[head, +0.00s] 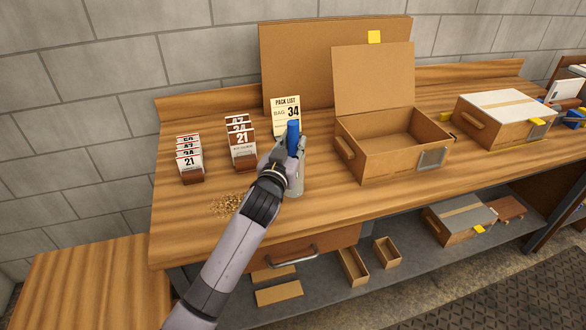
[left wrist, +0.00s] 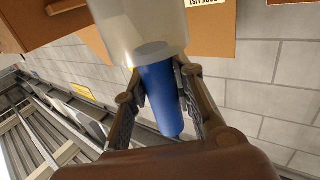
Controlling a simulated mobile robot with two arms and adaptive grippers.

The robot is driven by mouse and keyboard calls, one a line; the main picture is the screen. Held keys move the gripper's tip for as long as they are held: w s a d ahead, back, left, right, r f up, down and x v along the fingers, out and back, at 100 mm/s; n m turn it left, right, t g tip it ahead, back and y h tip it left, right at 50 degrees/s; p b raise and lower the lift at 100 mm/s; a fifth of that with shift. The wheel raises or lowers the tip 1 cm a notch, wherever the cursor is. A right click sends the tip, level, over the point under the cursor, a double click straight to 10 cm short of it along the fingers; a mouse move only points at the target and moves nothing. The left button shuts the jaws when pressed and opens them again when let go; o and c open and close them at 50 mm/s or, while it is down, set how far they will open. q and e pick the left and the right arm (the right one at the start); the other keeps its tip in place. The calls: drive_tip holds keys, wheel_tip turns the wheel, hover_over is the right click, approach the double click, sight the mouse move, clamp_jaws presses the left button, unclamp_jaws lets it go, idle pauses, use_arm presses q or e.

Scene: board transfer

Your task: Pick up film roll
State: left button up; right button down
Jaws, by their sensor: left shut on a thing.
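The film roll has a translucent, greyish wide part (head: 295,178) and a blue cylindrical part (head: 293,131) sticking up from it. My left gripper (head: 289,147) is shut on the film roll, in front of the pack list card on the workbench. In the left wrist view the blue part (left wrist: 160,95) lies between the two fingers, and the translucent part (left wrist: 140,30) is just beyond the fingertips. The gripper hides part of the roll in the head view. I cannot tell whether the roll's bottom touches the bench. My right gripper is not in view.
An open cardboard box (head: 385,148) stands right of the roll on the wooden bench (head: 330,208). A closed box (head: 502,118) is farther right. Number card holders (head: 240,145) and a pack list card (head: 286,113) stand behind and left. Brown granules (head: 228,205) lie near the front.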

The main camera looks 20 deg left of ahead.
use_arm(q)
clamp_jaws()
drive_tip(key=shift+r, duration=0.1)
idle(0.5)
